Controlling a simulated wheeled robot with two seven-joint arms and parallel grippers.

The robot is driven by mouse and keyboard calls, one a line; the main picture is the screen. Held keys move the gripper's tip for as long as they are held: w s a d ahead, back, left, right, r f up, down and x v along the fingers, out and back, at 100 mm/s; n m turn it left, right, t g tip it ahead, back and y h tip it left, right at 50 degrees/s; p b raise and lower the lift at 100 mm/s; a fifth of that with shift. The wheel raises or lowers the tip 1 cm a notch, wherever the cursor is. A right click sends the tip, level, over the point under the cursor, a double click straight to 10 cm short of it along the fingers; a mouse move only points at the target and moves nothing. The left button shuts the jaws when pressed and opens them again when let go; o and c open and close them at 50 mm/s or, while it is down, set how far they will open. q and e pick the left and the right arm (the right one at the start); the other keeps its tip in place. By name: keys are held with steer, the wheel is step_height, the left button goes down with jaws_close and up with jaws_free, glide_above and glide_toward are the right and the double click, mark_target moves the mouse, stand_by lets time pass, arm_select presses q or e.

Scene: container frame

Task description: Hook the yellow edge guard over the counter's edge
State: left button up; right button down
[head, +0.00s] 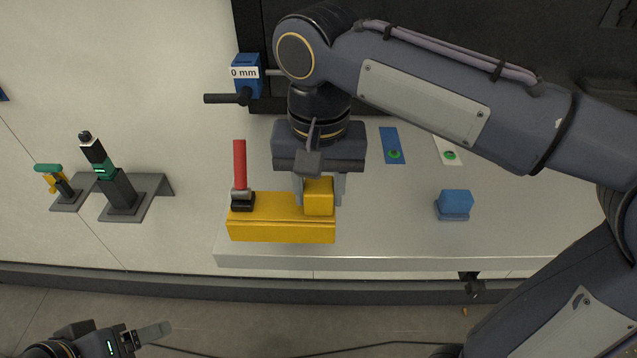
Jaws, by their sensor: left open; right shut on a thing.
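The yellow edge guard (280,231) is a long bar with a raised yellow block on its right part. It shows just behind the front edge of the grey counter (440,264), near its left end. I cannot tell whether it touches the counter. My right gripper (320,195) points down and is shut on the guard's raised block; the gripper hides part of the block. A red lever on a black base (242,203) shows at the guard's left end. My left gripper (150,336) is open and empty at the lower left, away from the counter.
A blue block (455,203) sits on the counter to the right. Blue and white plates with green dots (394,153) lie behind. A blue device marked "0 mm" (246,78) is at the back. Tool stands (122,196) are on the left. The counter's front right is clear.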

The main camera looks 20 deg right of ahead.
mark_target(318, 210)
steer(key=shift+f+b, duration=1.45)
steer(key=shift+f, duration=0.8)
steer(key=shift+p, duration=0.35)
steer(key=shift+f+b, duration=1.45)
steer(key=shift+f, duration=0.7)
steer(key=shift+w+d, duration=0.1)
steer(key=shift+w, duration=0.1)
stand_by(0.4)
steer(key=c, duration=0.8)
jaws_free()
